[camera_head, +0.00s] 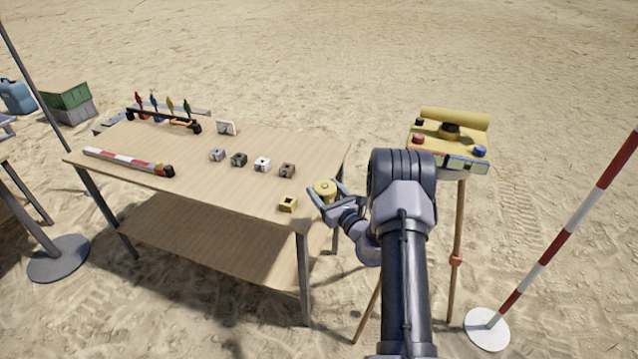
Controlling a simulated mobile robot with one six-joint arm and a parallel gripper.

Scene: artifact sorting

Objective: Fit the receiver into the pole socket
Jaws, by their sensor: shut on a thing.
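My gripper (327,197) is at the right front corner of the wooden table, shut on a round yellow piece with a small knob on top, which looks like the receiver (324,187). The piece sits upright between the fingers; its underside is hidden. A small yellow block with a dark square hole (287,205) lies on the table just left of my gripper, apart from it. A red-and-white pole (560,240) leans at the right, above a white round base (487,329). I cannot tell which part is the pole socket.
A yellow instrument (450,145) stands on a tripod behind my arm. The table (215,192) carries several small cubes (262,164), a short red-and-white bar (125,162) and a rack with coloured pieces (163,118). Crates (70,103) stand far left. Open sand lies behind.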

